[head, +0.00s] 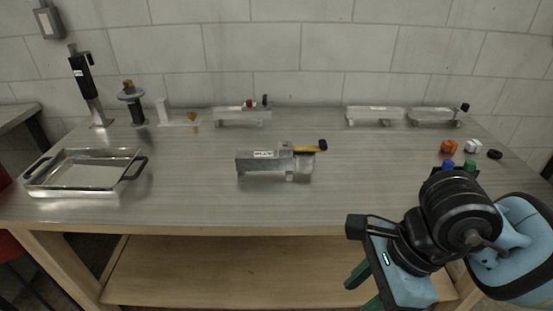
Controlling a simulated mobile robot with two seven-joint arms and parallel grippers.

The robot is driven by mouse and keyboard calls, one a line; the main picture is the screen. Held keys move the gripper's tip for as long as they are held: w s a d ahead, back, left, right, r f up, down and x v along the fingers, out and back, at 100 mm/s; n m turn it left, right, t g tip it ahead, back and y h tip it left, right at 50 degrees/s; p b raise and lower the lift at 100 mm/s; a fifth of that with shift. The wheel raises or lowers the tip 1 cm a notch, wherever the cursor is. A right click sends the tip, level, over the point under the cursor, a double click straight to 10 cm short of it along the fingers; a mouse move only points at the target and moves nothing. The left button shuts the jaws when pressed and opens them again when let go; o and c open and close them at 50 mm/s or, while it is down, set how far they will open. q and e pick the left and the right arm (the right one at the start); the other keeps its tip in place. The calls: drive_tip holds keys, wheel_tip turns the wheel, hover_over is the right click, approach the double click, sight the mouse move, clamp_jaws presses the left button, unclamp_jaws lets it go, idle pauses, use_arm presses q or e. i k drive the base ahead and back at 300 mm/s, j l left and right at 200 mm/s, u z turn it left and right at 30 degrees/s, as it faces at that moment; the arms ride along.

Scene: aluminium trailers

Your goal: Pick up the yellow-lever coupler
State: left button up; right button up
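The yellow-lever coupler (265,160) sits upright near the middle of the metal-topped workbench (330,200). It is a grey metal piece with a small label and a yellow lever (304,148) with a black tip at its right end. My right arm comes in at the lower right, in front of the bench's right part. Its gripper (357,228) points left, to the right of and nearer than the coupler, and clearly apart from it. The view does not show whether its fingers are open. My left gripper is out of view.
A metal tray (85,172) with black handles stands at left. Behind it are a black-topped jack (84,80) and other hardware. More couplers (242,114) (374,114) (436,116) line the back. Small orange (449,146) and white (473,146) pieces lie at right. The bench around the coupler is clear.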

sight(285, 158)
drive_tip(key=i+j, duration=0.25)
drive_tip(key=i, duration=0.25)
drive_tip(key=i+j, duration=0.25)
drive_tip(key=i, duration=0.3)
drive_tip(key=i+j, duration=0.2)
drive_tip(key=i, duration=0.3)
drive_tip(key=l, duration=0.2)
drive_tip(key=z, duration=0.05)
